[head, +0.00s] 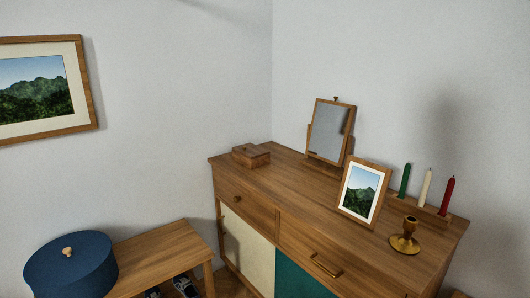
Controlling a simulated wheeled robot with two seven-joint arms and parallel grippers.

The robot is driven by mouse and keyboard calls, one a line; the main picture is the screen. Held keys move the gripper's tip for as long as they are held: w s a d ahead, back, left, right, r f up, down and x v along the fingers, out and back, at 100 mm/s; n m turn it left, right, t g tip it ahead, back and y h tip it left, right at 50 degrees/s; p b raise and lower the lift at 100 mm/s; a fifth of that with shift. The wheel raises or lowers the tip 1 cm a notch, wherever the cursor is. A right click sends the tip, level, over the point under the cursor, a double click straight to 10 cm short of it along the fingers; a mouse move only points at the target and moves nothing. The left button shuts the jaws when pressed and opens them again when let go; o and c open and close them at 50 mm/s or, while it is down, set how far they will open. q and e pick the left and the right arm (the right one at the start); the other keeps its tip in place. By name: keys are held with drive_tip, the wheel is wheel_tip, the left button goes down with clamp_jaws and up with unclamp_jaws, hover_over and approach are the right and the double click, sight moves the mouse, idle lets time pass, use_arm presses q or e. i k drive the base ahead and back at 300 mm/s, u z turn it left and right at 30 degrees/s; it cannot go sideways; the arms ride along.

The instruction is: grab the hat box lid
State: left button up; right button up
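A round dark blue hat box (85,285) stands at the lower left of the head view, on or beside a low wooden bench. Its blue lid (45,262) is on top and has a small round wooden knob (68,252). The lid appears seated on the box. The lower part of the box is cut off by the frame's bottom edge. Neither of my grippers shows in this view.
The low wooden bench (160,246) has dark items beneath its top. A wooden dresser (300,195) stands to the right, bearing a small box (251,155), mirror (328,130), framed picture (362,190), candles (425,188) and brass candlestick (405,243). A landscape picture (85,85) hangs above.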

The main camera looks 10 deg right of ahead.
sight(67, 259)
drive_tip(key=u, duration=2)
drive_tip(key=i, duration=1.75)
drive_tip(key=z, duration=0.6)
